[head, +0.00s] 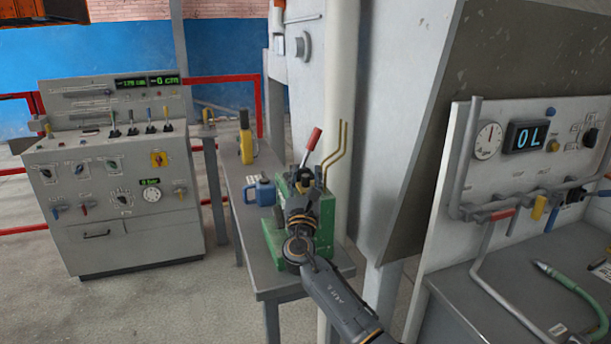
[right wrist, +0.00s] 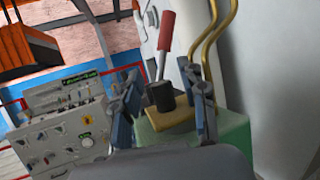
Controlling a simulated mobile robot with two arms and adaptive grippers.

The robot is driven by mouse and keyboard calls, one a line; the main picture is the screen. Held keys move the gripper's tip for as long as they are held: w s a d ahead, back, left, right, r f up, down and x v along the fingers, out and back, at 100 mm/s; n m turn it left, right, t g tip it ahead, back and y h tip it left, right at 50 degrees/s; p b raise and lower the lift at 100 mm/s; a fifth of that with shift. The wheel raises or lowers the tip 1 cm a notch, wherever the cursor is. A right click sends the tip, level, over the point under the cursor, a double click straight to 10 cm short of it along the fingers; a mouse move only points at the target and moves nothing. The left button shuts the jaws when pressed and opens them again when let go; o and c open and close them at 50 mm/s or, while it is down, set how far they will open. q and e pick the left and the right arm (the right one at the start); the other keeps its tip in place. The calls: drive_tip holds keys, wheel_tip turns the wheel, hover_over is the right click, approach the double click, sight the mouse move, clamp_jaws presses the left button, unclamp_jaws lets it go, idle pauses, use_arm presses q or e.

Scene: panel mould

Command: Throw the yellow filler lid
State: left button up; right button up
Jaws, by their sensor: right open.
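The yellow filler lid (right wrist: 172,120) lies on top of the green pump body (right wrist: 225,135) in the right wrist view, with a black knob (right wrist: 161,96) standing on it. In the head view the green pump body (head: 323,222) sits on a grey bench, and my gripper partly hides its top and the lid. My right gripper (right wrist: 162,92) is open, with one blue-padded finger on each side of the knob, not closed on it. In the head view my right gripper (head: 303,188) is over the pump. My left gripper is not in view.
A red-handled lever (head: 313,140) and bent brass pipes (head: 337,150) rise behind the lid. A white column (head: 341,100) is close behind the pump. Control panels stand left and right.

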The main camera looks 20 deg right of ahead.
clamp_jaws()
